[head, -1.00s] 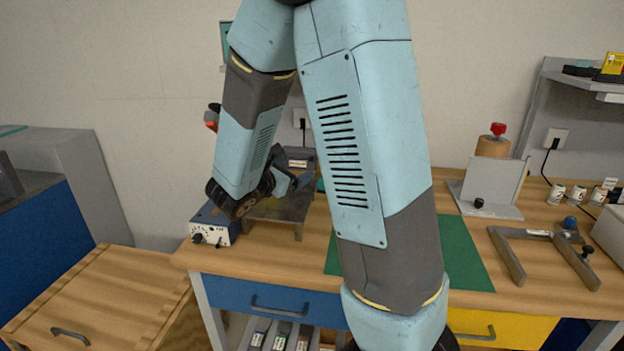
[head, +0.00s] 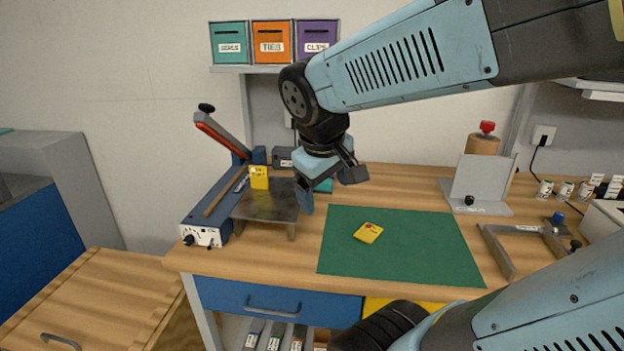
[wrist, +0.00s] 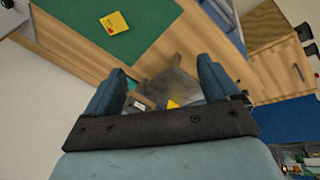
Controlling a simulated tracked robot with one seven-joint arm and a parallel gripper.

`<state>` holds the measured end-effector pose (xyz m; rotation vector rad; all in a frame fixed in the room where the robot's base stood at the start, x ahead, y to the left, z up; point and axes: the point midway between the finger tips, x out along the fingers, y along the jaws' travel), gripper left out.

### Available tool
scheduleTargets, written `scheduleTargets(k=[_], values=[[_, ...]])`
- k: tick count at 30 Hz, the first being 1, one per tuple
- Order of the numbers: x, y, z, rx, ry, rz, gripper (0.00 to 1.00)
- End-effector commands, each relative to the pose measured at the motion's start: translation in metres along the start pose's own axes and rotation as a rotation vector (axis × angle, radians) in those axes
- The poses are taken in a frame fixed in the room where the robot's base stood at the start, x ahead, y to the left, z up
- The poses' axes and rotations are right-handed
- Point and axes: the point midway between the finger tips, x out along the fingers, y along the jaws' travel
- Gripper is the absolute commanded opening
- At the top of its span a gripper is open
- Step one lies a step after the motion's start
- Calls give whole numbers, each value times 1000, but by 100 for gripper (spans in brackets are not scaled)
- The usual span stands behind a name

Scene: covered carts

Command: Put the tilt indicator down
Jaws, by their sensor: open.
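A flat yellow square (head: 368,232) with a red mark lies on the green mat (head: 440,262); it also shows in the wrist view (wrist: 114,22). A second yellow piece (head: 258,177) stands upright at the back of the dark metal stand (head: 268,203), and part of it shows in the wrist view (wrist: 172,104). I cannot tell for certain which one is the tilt indicator. My gripper (head: 330,187) is open and empty, above the bench between the stand and the mat. In the wrist view its two fingers (wrist: 162,74) are spread with nothing held.
A blue sealer (head: 203,236) with a raised red-edged arm stands left of the stand. A grey angle plate (head: 484,180) and a grey U-shaped frame (head: 497,251) are right of the mat. Teal, orange and purple bins (head: 272,42) sit on a shelf behind. Much of the mat is clear.

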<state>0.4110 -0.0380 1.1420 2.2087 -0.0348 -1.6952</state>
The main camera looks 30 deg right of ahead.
Motion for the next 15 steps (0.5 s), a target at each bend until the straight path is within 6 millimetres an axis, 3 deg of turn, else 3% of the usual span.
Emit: scheduleTargets(k=[7, 15], values=[[-37, -23, 2, 240, 186, -164, 88], [-46, -30, 1, 298, 229, -207, 88]])
